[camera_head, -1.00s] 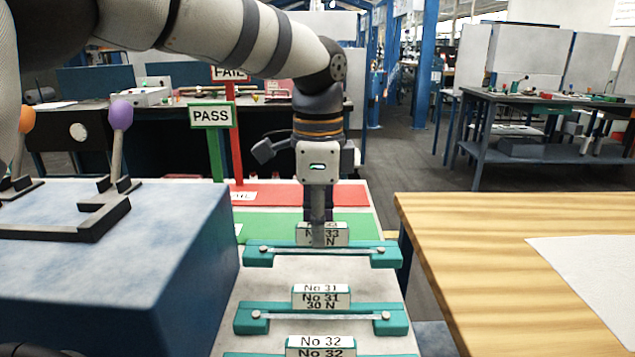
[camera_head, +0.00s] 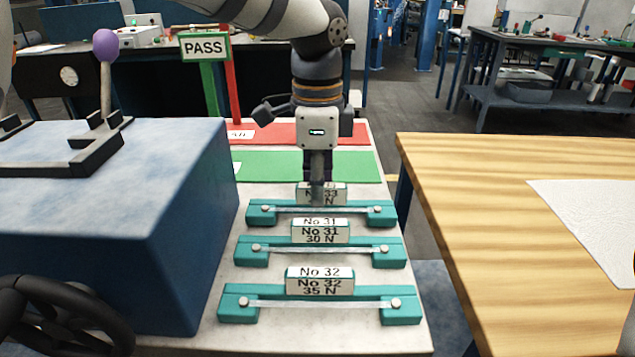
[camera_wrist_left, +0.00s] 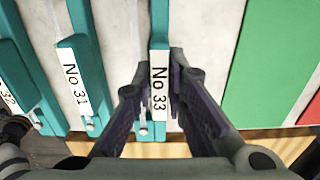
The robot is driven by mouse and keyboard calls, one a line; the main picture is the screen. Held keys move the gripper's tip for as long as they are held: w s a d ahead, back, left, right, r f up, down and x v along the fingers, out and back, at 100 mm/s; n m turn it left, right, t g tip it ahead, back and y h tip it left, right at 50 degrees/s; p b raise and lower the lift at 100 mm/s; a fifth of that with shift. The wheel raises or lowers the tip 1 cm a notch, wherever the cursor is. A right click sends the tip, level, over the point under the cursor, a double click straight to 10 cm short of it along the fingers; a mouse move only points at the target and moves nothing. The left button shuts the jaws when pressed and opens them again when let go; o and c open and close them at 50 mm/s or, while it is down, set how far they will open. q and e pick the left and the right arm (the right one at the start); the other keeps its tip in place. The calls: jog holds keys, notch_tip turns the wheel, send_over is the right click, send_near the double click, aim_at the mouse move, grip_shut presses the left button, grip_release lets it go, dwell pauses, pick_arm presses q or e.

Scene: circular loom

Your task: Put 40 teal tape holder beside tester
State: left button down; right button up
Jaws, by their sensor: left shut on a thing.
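Three teal tape holders lie in a column on the pale bench. The far one, No 33 (camera_head: 262,212), has its force figure hidden behind my left gripper (camera_head: 318,195). The left gripper points down and is shut on this holder at its label block; the left wrist view shows a finger on each side of No 33 (camera_wrist_left: 159,90). Holder No 31 (camera_head: 320,234), marked 30 N, and No 32 (camera_head: 320,284), marked 35 N, lie nearer. The tester appears to be the blue box (camera_head: 110,220) at the left, with a black frame and purple-knobbed lever. My right gripper is not in view.
A green mat (camera_head: 310,166) and a red mat (camera_head: 330,133) lie beyond the holders, with a PASS sign (camera_head: 205,46) behind. A black handwheel (camera_head: 60,315) is at the lower left. A wooden table (camera_head: 460,220) with a white sheet (camera_head: 600,220) stands right, across a gap.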

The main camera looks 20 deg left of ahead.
pick_arm(q)
jog(key=shift+f, duration=0.25)
jog(key=c, duration=1.5)
grip_release()
jog(key=shift+c, duration=0.2)
notch_tip(320, 180, up, 12)
